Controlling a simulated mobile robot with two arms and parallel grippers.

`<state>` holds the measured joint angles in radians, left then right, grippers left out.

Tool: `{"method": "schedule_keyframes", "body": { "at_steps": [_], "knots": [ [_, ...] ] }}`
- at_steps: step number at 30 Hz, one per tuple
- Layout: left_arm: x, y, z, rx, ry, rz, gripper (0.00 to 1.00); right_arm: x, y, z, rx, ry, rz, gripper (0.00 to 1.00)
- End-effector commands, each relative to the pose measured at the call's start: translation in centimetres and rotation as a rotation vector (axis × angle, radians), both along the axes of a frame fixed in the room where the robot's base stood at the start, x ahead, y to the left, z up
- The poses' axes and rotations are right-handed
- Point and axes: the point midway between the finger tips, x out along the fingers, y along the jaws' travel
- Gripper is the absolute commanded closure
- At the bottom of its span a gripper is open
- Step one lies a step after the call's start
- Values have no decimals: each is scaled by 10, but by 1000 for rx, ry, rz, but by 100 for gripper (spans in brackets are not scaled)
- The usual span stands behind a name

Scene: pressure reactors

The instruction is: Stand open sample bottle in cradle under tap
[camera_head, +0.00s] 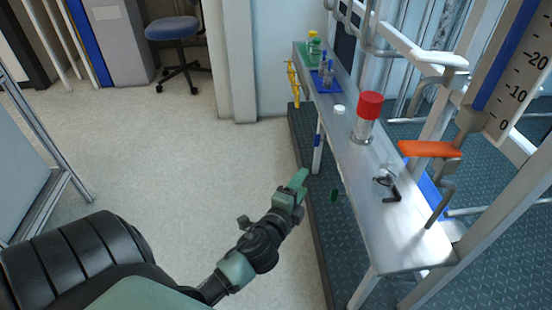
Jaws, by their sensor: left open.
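A small clear bottle (381,179) without a visible cap stands on the metal bench, beside or in a black bracket (393,192) that looks like the cradle; I cannot tell whether it is seated. The tap has an orange handle (430,149) and a grey spout pipe (440,206) slanting down near the bench's front right. My left gripper (318,187) is open and empty, left of the bench edge and apart from the bottle. One green finger shows at the wrist, the other nearer the bench. My right gripper is not in view.
A white frame post stands at right. Open floor lies left.

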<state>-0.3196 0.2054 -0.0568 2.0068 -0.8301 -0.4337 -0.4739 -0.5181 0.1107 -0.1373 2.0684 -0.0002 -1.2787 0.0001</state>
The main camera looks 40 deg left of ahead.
Motion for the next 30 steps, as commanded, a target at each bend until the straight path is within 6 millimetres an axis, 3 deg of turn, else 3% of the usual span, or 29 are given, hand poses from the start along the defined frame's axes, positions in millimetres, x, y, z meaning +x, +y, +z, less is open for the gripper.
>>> {"method": "schedule_keyframes", "body": {
  "at_steps": [1,3,6,10,12,16,30],
  "knots": [
    [-21,3,-38,-196,98,91,51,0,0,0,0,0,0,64],
    [-54,-3,-88,-448,240,220,51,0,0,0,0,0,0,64],
    [-107,-25,-146,-731,438,390,51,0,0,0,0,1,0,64],
    [-170,-62,-190,-971,659,564,51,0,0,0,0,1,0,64],
    [-195,-80,-201,-1051,748,630,51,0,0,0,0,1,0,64],
    [-222,-98,-210,-1125,846,700,51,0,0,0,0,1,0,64],
    [-227,-102,-212,-1140,866,714,51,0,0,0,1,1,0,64]
  ]
}}
